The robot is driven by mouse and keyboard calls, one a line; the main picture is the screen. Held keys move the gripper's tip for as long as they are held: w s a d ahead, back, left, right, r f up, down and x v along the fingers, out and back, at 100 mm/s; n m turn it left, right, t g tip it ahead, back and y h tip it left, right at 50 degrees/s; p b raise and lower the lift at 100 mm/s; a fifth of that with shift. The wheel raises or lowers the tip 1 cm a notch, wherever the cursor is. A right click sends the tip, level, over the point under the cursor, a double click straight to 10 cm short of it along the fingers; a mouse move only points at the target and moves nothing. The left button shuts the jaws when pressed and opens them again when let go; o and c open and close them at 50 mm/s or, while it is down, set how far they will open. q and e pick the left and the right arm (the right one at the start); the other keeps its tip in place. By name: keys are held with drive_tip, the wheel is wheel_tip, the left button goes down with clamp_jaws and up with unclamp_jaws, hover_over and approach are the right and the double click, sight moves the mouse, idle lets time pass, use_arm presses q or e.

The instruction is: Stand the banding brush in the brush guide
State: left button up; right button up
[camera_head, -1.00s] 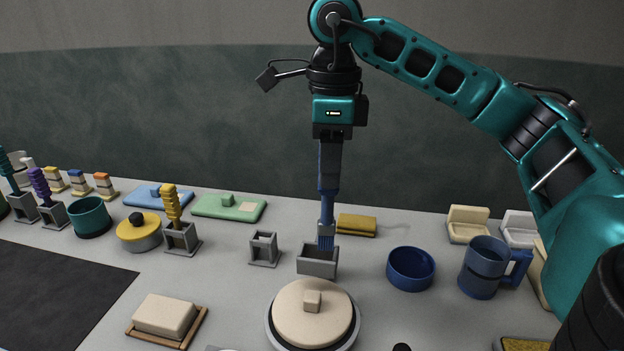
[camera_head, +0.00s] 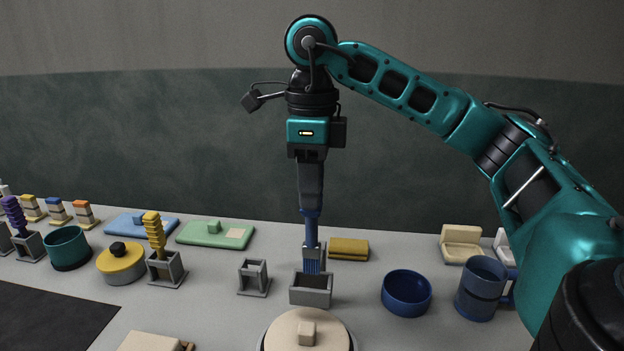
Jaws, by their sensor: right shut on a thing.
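The blue banding brush (camera_head: 311,232) hangs upright, bristles down, in my right gripper (camera_head: 310,195), which is shut on its handle. The bristle ends are at the opening of a wide grey box-shaped holder (camera_head: 311,298). I cannot tell whether they are just above it or slightly inside. A narrower, empty grey frame-like holder (camera_head: 254,283) stands just to its left. The picture does not settle which of these two is the brush guide. My left gripper is not in view.
A yellow brush stands in a grey holder (camera_head: 166,273) on the left. A lidded round pot (camera_head: 307,335) is close in front. A blue bowl (camera_head: 406,294) and blue mug (camera_head: 480,290) are to the right. A yellow sponge-like block (camera_head: 348,249) lies behind.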

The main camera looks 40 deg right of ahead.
sight(311, 244)
wheel_tip(311, 244, down, 7)
drive_tip(key=b, duration=0.5)
drive_tip(key=shift+f, duration=0.15)
drive_tip(key=shift+f+b, duration=0.3)
drive_tip(key=shift+f, duration=0.35)
drive_tip(key=shift+f+b, duration=0.4)
drive_tip(key=shift+b, duration=0.1)
drive_tip(key=shift+f+b, duration=0.3)
drive_tip(key=shift+f, duration=0.3)
idle(0.8)
drive_tip(key=o, duration=1.1)
